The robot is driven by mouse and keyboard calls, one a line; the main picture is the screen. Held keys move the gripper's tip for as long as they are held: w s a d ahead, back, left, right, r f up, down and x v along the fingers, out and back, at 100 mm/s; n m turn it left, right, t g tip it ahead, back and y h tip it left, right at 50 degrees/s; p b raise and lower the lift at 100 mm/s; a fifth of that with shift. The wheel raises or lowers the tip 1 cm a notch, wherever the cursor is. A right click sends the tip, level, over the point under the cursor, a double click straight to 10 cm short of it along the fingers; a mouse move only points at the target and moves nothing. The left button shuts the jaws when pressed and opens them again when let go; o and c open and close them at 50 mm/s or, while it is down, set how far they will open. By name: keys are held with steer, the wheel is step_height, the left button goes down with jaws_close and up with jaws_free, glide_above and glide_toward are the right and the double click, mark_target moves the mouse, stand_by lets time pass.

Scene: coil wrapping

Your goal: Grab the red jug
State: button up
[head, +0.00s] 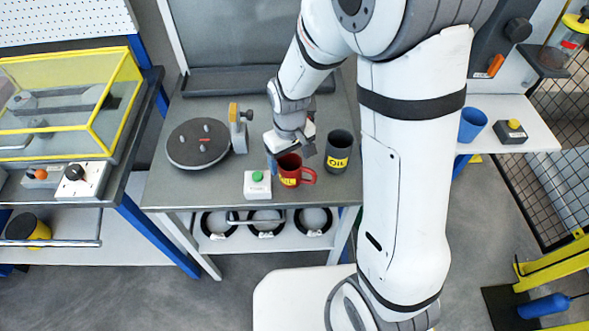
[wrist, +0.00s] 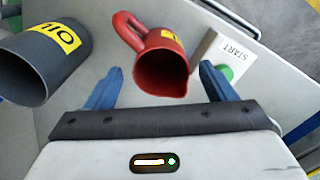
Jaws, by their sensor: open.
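The red jug (head: 290,172) with a yellow label stands on the grey table, its handle to the right in the head view. In the wrist view the red jug (wrist: 162,62) lies ahead of the fingers, its open mouth toward the camera and its handle at upper left. My gripper (wrist: 160,85) is open, with one blue finger on each side of the view and the jug's mouth between and just beyond the tips. In the head view my gripper (head: 285,155) is above the jug and hides part of its rim. I cannot tell if a finger touches it.
A dark grey oil jug (head: 339,153) stands right beside the red one. A white box with a green start button (head: 257,184) sits close on its left. A round dark turntable (head: 198,143) is further left. The table's front edge (head: 250,207) is near.

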mark_target(298, 174)
steer(key=shift+s+f+p, duration=0.15)
steer(key=shift+f+p, duration=0.1)
steer(key=shift+f, duration=0.95)
steer(key=shift+s+f+p, duration=0.15)
steer(key=shift+f+p, duration=0.05)
steer(key=shift+f, duration=0.95)
steer(key=c, duration=1.1)
steer(key=shift+r, duration=0.15)
